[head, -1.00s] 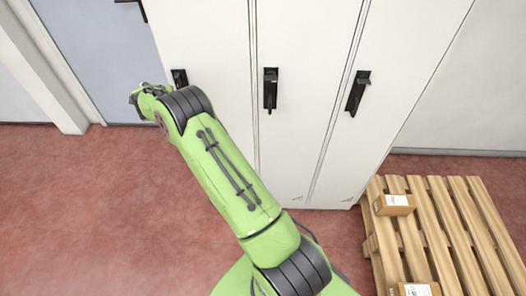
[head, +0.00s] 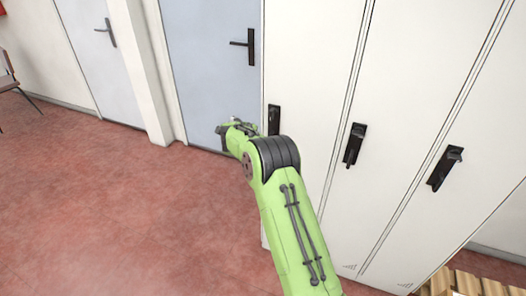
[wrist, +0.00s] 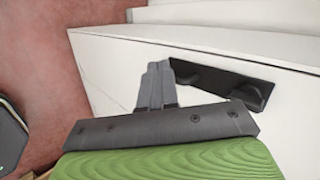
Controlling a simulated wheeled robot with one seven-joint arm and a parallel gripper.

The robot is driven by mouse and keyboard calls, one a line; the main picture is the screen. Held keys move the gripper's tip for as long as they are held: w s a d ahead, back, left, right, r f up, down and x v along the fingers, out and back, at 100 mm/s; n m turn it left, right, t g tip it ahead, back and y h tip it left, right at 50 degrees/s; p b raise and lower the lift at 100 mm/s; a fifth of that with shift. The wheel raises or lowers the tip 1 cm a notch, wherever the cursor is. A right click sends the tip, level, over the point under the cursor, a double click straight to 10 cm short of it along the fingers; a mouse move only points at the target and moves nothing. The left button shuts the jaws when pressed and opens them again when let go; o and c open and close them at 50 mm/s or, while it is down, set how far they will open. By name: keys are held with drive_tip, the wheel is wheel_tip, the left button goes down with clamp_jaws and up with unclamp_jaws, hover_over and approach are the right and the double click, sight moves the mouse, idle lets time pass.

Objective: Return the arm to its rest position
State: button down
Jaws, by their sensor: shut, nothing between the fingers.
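My gripper (wrist: 157,84) shows in the wrist view with its two grey fingers together and nothing between them. A black locker handle (wrist: 222,80) is just right of the fingers, on a white locker front; I cannot tell the exact gap. In the head view my green arm reaches up and left, its far end in front of the lockers' left edge, and the fingers cannot be made out there. The leftmost locker handle (head: 274,119) is close beside the arm's end in that view.
White lockers (head: 312,60) with black handles (head: 354,145) fill the right. A blue-grey door (head: 205,80) and a paler door (head: 95,60) stand left. A chair (head: 10,80) is at the far left. A wooden pallet (head: 440,284) edges in lower right. The red floor (head: 110,210) is clear.

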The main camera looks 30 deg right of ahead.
drive_tip(key=s+a+r+n+y, duration=0.1)
drive_tip(key=s+a+r+n, duration=0.45)
drive_tip(key=s+r, duration=0.45)
drive_tip(key=s+a+r+n+y, duration=0.1)
drive_tip(key=s+a+r+n, duration=0.3)
drive_tip(key=s+r+n, duration=0.5)
drive_tip(key=s+a+f+n+g+y, duration=0.1)
drive_tip(key=s+n, duration=0.4)
drive_tip(key=s, duration=0.8)
drive_tip(key=s+a+f+n+g+y, duration=0.1)
drive_tip(key=s+n, duration=0.4)
drive_tip(key=s, duration=0.9)
wheel_tip(320, 180, down, 3)
drive_tip(key=shift+s+a+r+y, duration=0.2)
drive_tip(key=shift+a+y, duration=0.4)
drive_tip(key=shift+a, duration=0.55)
